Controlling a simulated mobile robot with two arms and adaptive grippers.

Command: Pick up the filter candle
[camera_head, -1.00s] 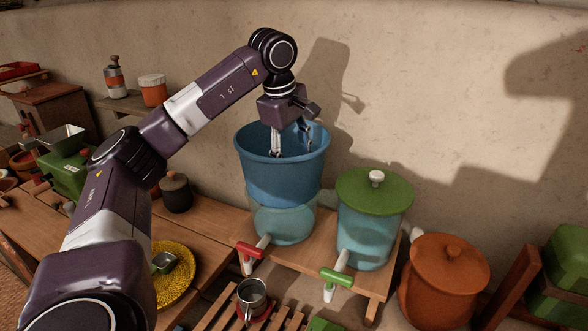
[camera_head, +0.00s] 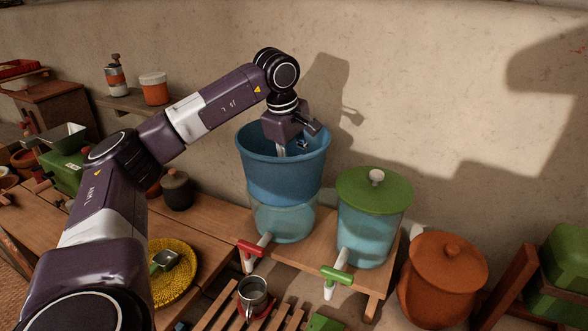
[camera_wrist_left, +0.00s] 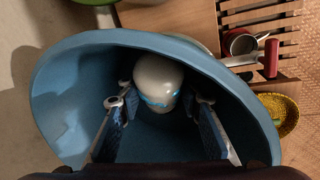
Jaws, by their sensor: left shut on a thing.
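The filter candle (camera_wrist_left: 158,82) is a white, rounded piece inside the blue bucket (camera_head: 283,184), seen in the left wrist view. The bucket's wall also shows in the left wrist view (camera_wrist_left: 75,90). My left gripper (camera_wrist_left: 160,108) reaches down into the bucket, with one finger on each side of the candle, and is shut on it. In the head view the bucket's rim hides the fingertips of my left gripper (camera_head: 292,150) and the candle. My right gripper is not in view.
The bucket sits on a clear lower container (camera_head: 284,222) with a red-handled tap. A similar container with a green lid (camera_head: 374,190) stands close on the right. A clay pot (camera_head: 447,272) is beyond it. The wall is close behind.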

